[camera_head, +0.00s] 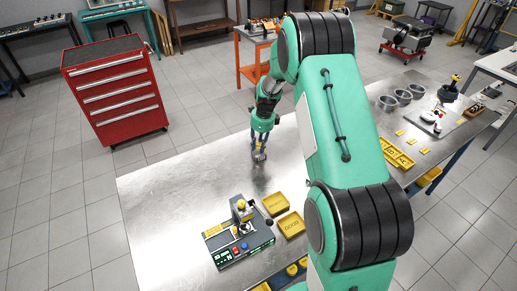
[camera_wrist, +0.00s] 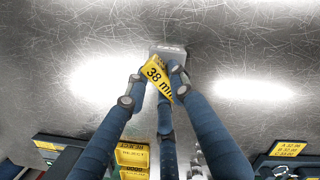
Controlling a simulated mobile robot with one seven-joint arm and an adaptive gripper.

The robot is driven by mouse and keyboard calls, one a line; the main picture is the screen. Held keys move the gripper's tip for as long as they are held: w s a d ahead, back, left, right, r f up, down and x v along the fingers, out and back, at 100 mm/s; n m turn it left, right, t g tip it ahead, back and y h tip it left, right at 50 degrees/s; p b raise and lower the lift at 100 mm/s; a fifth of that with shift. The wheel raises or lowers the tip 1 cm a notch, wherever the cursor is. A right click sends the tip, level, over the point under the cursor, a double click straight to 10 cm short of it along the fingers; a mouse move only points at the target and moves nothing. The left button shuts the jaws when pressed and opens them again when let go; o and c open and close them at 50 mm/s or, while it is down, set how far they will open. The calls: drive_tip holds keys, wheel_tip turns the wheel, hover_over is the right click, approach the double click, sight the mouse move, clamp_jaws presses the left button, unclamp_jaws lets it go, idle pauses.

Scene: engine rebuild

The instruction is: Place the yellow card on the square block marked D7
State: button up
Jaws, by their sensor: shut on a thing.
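A yellow card (camera_wrist: 158,76) printed "38 m…" is tilted between the fingertips of my gripper (camera_wrist: 160,88) in the wrist view. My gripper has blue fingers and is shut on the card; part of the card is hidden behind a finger. A small grey block (camera_wrist: 168,50) lies on the steel table just beyond the fingertips. I cannot read a D7 mark on it, nor tell whether the card touches it.
On the steel table (camera_head: 165,205) stand a fixture with buttons (camera_head: 240,243) and yellow trays, one marked GOOD (camera_head: 291,225). The right table holds metal bowls (camera_head: 403,97) and several yellow cards (camera_head: 409,141). A red tool cabinet (camera_head: 113,88) stands behind. The table's left part is clear.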

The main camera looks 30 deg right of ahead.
drive_tip(key=shift+f, duration=0.75)
drive_tip(key=shift+f, duration=0.1)
drive_tip(key=o, duration=1.1)
drive_tip(key=shift+c, duration=0.2)
drive_tip(key=r, duration=0.8)
drive_tip(key=s+d+r+p, duration=0.1)
drive_tip(key=r, duration=0.3)
drive_tip(key=shift+r, duration=0.1)
